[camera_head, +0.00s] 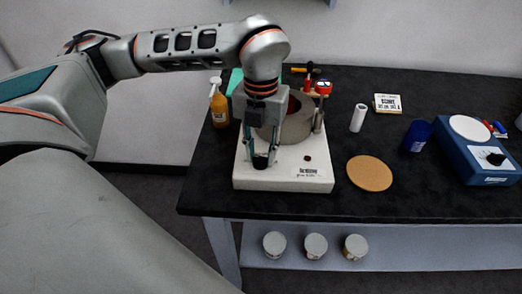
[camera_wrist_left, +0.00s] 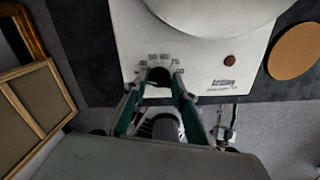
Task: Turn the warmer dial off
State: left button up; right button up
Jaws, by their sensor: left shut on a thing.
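The warmer is a white box (camera_head: 285,178) with a round grey pot (camera_head: 295,125) on top, near the left front of the black table. Its dark dial (camera_wrist_left: 158,75) sits on the front part of the top face, with printed marks around its far side. My left gripper (camera_head: 262,160) reaches down over the front left of the box. In the left wrist view its fingertips (camera_wrist_left: 158,88) are closed around the dial, one on each side. The gripper hides part of the dial, so its exact setting cannot be read. A small red-brown button (camera_wrist_left: 229,60) is to the right.
An orange spray bottle (camera_head: 218,105) stands left of the warmer. A cork disc (camera_head: 370,173), a white cylinder (camera_head: 358,117) and a blue bottle (camera_head: 416,136) are to the right. A blue device (camera_head: 465,165) with a black knob is farther right. Jars (camera_head: 316,246) stand on the lower shelf.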

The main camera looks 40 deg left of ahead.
pick_arm(q)
jog(key=o, duration=1.1)
notch_tip(320, 180, up, 12)
dwell(0.5)
